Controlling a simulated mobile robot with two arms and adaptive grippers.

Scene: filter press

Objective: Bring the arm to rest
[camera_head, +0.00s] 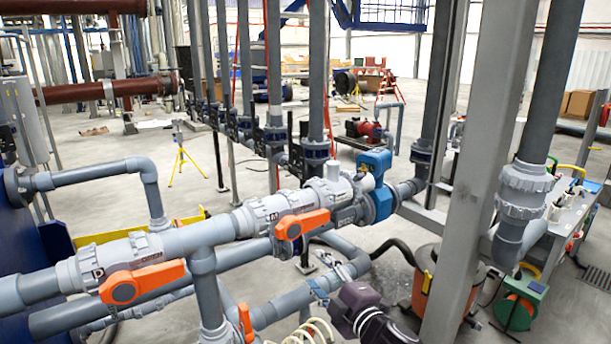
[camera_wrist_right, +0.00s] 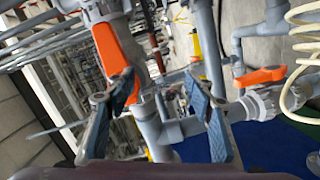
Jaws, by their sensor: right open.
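My right arm (camera_head: 362,304) comes up from the bottom edge of the head view, right of centre. Its gripper (camera_head: 330,268) is small there, in front of the grey pipes and below the orange valve handle on the upper pipe. In the right wrist view the two blue-padded fingers of the gripper (camera_wrist_right: 160,98) stand wide apart with nothing between their pads. An orange handle (camera_wrist_right: 118,58) shows behind the left finger, and grey pipe lies beyond the gap. Whether the fingers touch any pipe cannot be told. My left arm and gripper are not in view.
Orange valve handles (camera_head: 142,282) and (camera_head: 302,223) sit on the upper grey pipe (camera_head: 195,237). A blue flow meter (camera_head: 377,185) follows at the right. A grey steel column (camera_head: 478,170) stands right of my arm. A cream coiled hose (camera_wrist_right: 300,45) hangs close by.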

